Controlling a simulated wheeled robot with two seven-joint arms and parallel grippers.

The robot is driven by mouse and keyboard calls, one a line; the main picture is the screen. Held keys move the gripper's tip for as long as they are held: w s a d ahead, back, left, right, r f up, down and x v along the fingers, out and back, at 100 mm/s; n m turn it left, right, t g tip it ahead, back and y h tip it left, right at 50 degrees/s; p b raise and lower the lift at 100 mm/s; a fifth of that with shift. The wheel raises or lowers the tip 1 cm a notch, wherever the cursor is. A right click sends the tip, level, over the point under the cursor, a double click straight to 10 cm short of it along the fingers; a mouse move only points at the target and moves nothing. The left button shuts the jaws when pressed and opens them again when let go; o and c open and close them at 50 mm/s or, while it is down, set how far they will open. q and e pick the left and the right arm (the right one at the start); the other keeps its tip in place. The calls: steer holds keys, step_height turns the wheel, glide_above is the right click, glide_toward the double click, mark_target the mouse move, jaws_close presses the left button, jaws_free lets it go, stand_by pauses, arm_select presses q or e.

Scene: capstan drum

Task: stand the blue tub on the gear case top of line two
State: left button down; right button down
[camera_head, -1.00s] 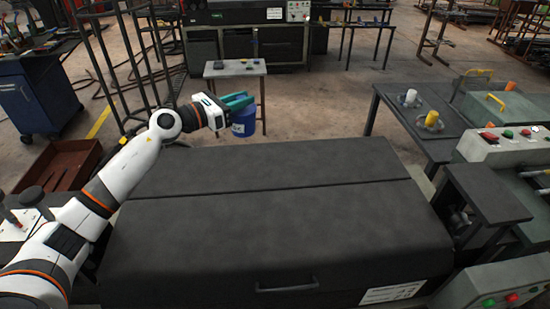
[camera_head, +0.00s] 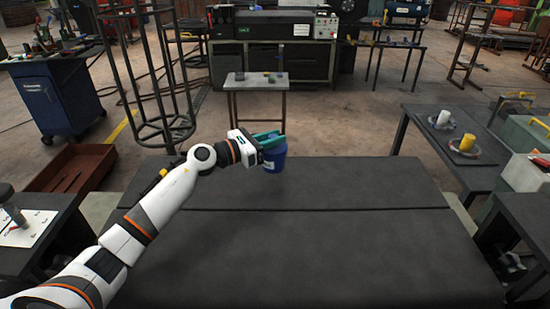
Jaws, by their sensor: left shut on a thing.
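The blue tub (camera_head: 274,163) is held in my left gripper (camera_head: 270,143), whose green fingers are shut on it near its top. The tub hangs upright at the far edge of a large dark flat-topped case (camera_head: 320,245). I cannot tell whether the tub touches the case top or hangs above it. The case top is wide, with a seam across it, and is otherwise bare. No marking in view tells me whether this is the gear case of line two. My right gripper is not in view.
A dark table (camera_head: 440,133) at the right holds a white and a yellow spool (camera_head: 467,143). A small table (camera_head: 256,83) stands beyond the case. A wire rack (camera_head: 162,110) and a red-brown bin (camera_head: 75,172) are at the left. Open floor lies behind the case.

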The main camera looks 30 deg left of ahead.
mark_target(273, 153)
arm_select(q)
step_height(273, 153, down, 4)
steer(key=shift+w+f, duration=0.1)
stand_by(0.4)
steer(key=shift+f+b, duration=0.2)
steer(key=shift+b, duration=0.25)
steer(key=c, duration=1.2)
jaws_free()
steer(key=shift+c, duration=0.2)
